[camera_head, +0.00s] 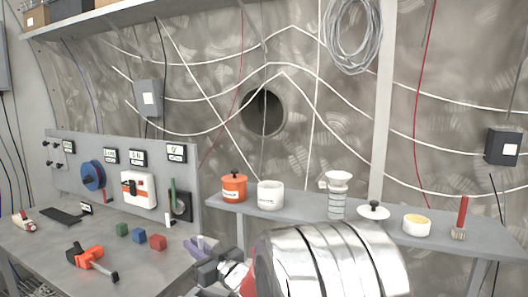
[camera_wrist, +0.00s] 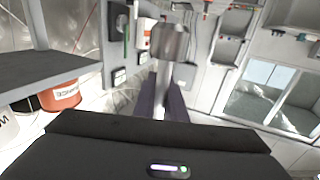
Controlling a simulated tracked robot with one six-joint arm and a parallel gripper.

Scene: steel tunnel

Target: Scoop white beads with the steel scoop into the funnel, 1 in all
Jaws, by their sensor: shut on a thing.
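My gripper (camera_wrist: 162,98) is shut on the steel scoop (camera_wrist: 173,42), whose metal cup stands out beyond the dark fingers in the wrist view. I cannot see into the cup. In the head view my gripper (camera_head: 203,246) is low, in front of the shelf's left end, and the scoop cannot be made out there. The white funnel (camera_head: 339,177) sits on top of a clear ribbed vessel on the shelf. A white pot (camera_head: 270,195) stands open to its left; its contents are not clear. The pot also shows at the wrist view's left edge (camera_wrist: 8,130).
The left bench (camera_head: 60,255) bears coloured blocks and an orange-black tool (camera_head: 90,257). My arm covers the lower middle.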

